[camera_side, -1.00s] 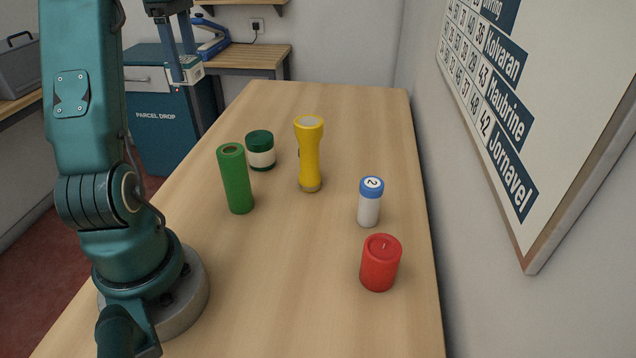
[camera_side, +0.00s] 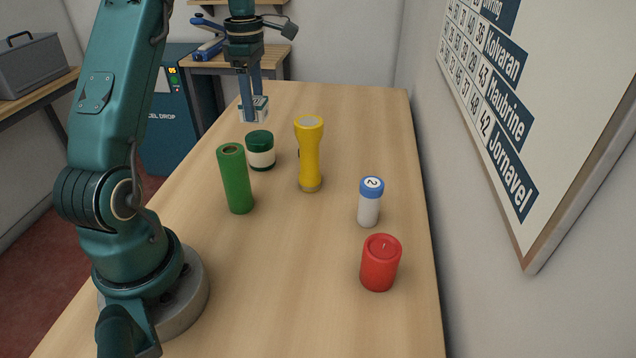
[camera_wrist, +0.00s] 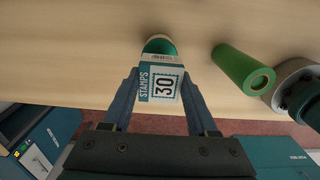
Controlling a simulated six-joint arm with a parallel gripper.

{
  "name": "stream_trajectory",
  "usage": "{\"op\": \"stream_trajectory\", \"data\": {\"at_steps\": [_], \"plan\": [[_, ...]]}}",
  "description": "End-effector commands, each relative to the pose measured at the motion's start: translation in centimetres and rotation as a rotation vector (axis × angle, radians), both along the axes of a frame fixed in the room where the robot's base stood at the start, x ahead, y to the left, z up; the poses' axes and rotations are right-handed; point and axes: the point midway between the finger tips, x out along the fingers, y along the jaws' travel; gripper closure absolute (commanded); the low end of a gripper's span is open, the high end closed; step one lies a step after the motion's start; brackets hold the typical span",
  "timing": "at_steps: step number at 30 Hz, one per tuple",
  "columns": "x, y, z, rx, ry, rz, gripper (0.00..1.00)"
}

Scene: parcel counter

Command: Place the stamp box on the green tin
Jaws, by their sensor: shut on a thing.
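My gripper (camera_side: 251,112) is shut on the stamp box (camera_side: 260,104), a small white and teal carton. In the wrist view the stamp box (camera_wrist: 160,82) sits between the fingers, its "STAMPS 30" face toward the camera. The green tin (camera_side: 261,152), short and round with a dark green lid and cream band, stands upright on the counter. In the side view the held box is above and behind the tin, apart from it. In the wrist view the tin (camera_wrist: 160,46) shows just beyond the box, partly hidden by it.
A tall green tube (camera_side: 236,180) stands close to the tin, also in the wrist view (camera_wrist: 243,68). A yellow torch (camera_side: 309,155) stands right of the tin. A white bottle with blue cap (camera_side: 369,203) and red candle (camera_side: 380,263) are nearer. The counter (camera_side: 320,105) is clear at the back.

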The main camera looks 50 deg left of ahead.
Motion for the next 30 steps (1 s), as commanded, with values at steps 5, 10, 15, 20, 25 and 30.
{"op": "stream_trajectory", "data": {"at_steps": [5,10,15,20,25,30], "plan": [[0.2,-0.2,-1.4,-0.004,0.004,0.001,0.97],[0.2,-0.2,-3.6,-0.003,0.003,0.001,0.97],[0.2,-0.1,-4.2,0.000,0.000,0.001,0.97],[0.2,-0.1,-4.2,0.000,0.000,0.001,0.97],[0.2,-0.1,-4.5,-0.001,0.001,0.001,0.30],[0.2,-0.1,-4.4,0.000,0.000,0.001,0.11]]}}
